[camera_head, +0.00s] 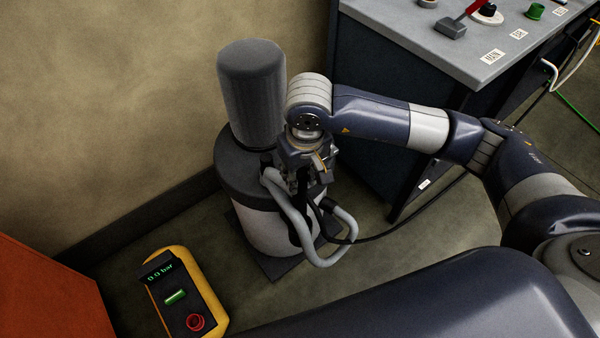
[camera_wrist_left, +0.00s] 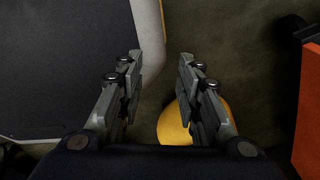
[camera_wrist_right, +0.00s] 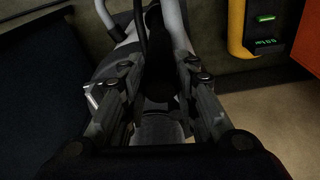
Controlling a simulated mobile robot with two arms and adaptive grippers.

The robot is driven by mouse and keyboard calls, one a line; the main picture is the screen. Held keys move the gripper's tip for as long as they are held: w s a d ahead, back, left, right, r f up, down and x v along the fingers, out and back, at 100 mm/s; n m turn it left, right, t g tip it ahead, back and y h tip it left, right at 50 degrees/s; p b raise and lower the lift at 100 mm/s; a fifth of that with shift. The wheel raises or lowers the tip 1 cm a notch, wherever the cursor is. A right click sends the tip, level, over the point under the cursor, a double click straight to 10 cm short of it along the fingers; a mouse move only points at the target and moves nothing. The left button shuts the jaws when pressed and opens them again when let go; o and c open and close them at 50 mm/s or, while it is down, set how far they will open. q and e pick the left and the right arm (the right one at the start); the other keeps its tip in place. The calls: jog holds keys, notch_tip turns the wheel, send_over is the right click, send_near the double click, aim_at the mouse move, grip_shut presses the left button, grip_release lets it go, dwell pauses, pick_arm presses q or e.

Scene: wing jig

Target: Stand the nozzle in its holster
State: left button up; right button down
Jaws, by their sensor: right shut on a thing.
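My right gripper (camera_head: 303,180) is beside the front of the grey-and-white extractor drum (camera_head: 265,225), pointing down. In the right wrist view its fingers (camera_wrist_right: 160,72) are shut on the nozzle (camera_wrist_right: 160,85), a dark piece between them. The wrist and fingers hide much of it in the head view. A grey hose (camera_head: 325,262) loops below the gripper. I cannot make out the holster clearly, nor tell whether the nozzle touches it. My left gripper (camera_wrist_left: 160,60) is open and empty; it is outside the head view.
A yellow pressure box (camera_head: 187,300) with a 0.0 bar display lies to the left. An orange block (camera_head: 45,295) is at the far left. A workbench (camera_head: 470,60) stands at the right behind my right arm. A black cable (camera_head: 420,212) runs from the drum to the right.

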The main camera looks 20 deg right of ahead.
jog(key=shift+f+b, duration=0.7)
jog(key=shift+b, duration=0.05)
jog(key=shift+d+f+b, duration=0.1)
jog(key=shift+f+b, duration=0.35)
jog(key=shift+b, duration=0.1)
jog(key=shift+f+b, duration=0.35)
jog(key=shift+b, duration=0.05)
jog(key=shift+f+b, duration=0.3)
jog(key=shift+b, duration=0.05)
jog(key=c, duration=1.2)
grip_release()
jog(key=shift+r, duration=0.1)
jog(key=r, duration=0.5)
jog(key=s+r, duration=0.1)
jog(key=r, duration=0.1)
jog(key=shift+s+r, duration=0.1)
jog(key=shift+r, duration=0.3)
